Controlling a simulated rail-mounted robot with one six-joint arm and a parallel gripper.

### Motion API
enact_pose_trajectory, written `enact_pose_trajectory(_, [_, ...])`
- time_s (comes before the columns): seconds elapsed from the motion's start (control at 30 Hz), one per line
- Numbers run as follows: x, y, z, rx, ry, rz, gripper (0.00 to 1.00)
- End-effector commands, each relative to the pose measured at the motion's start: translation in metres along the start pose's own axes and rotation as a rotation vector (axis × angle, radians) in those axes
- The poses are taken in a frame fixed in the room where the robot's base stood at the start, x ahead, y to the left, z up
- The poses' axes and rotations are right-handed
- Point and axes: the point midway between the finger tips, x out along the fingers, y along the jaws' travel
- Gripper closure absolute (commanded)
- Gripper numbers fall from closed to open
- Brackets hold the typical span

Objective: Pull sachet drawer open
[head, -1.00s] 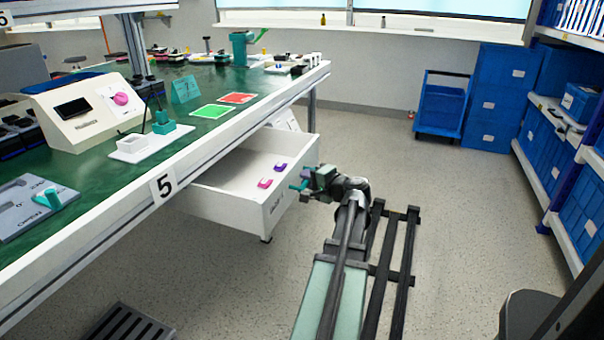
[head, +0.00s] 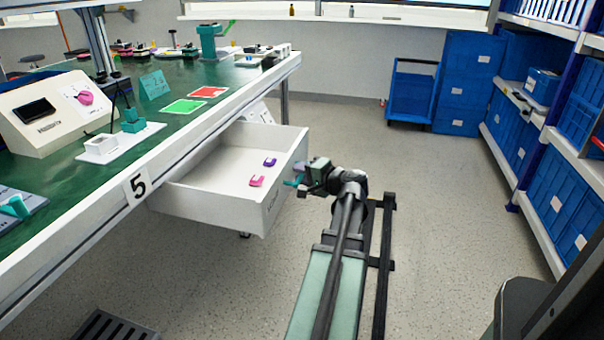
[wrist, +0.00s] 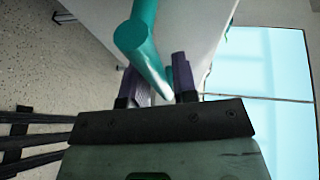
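The white sachet drawer (head: 213,211) stands well out from under the green-topped bench in the head view. Inside lie a pink piece (head: 257,181) and a purple piece (head: 270,162). My gripper (head: 297,180) is at the outer face of the drawer front. In the wrist view, the teal handle (wrist: 147,52) runs down between the two dark purple fingers of my gripper (wrist: 156,80). The fingers appear closed on the handle, though the exact contact is partly hidden.
The bench (head: 95,208), marked 5, runs along the left. A grated box (head: 112,327) is on the floor at lower left. Blue shelving bins (head: 560,200) line the right, and a blue cart (head: 411,95) stands at the back. The floor (head: 440,210) between is clear.

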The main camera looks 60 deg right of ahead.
Motion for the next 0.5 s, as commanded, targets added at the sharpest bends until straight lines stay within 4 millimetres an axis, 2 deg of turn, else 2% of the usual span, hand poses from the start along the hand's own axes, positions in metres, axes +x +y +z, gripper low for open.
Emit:
enact_pose_trajectory(0.17, [-0.002, 0.0, 0.0, 0.0, 0.0, 0.0, 0.74])
enact_pose_trajectory(0.27, [-0.013, -0.001, 0.0, 0.0, 0.002, 0.0, 0.74])
enact_pose_trajectory(0.5, [-0.072, -0.003, 0.0, 0.001, 0.005, 0.001, 0.74])
